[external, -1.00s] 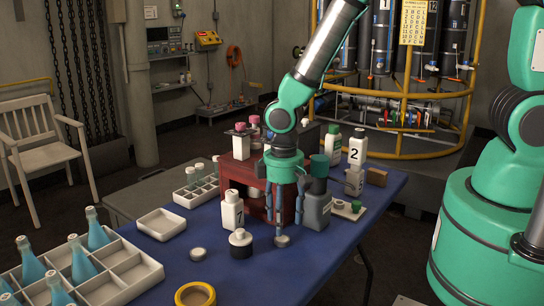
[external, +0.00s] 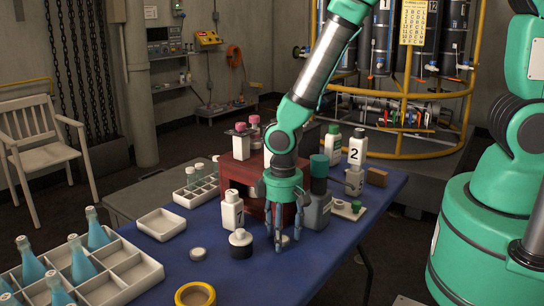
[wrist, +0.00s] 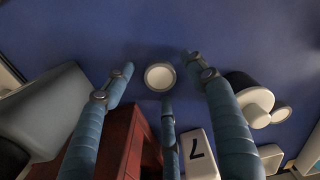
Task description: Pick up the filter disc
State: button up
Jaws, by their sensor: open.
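A small round pale disc, which looks like the filter disc (wrist: 160,76), lies flat on the blue tabletop in the wrist view. It sits between the spread tips of my three blue fingers, with a visible gap to them. In the external view the disc (external: 285,239) is partly hidden behind the fingers. My gripper (external: 282,232) is open and empty, pointing down over the disc with its fingertips close to the table.
A red stand (external: 238,172) is just behind. Another small disc (external: 198,253) lies to the left.

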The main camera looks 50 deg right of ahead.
jog(key=c, duration=1)
jog(key=shift+r, duration=0.15)
jog(key=shift+r+p, duration=0.3)
jog(key=shift+r, duration=0.2)
notch_tip(320, 180, up, 2)
jog(key=shift+r+p, duration=0.2)
jog(key=shift+p, duration=0.15)
jog(key=s+d, duration=0.1)
jog(key=s, duration=0.4)
jog(key=s+d+r+p, duration=0.1)
jog(key=s+d, duration=0.1)
jog(key=s, duration=0.3)
jog(key=s+d+p, duration=0.1)
jog(key=s+d, duration=0.1)
jog(key=s, duration=0.3)
jog(key=shift+d+r, duration=0.15)
jog(key=shift+d, duration=0.05)
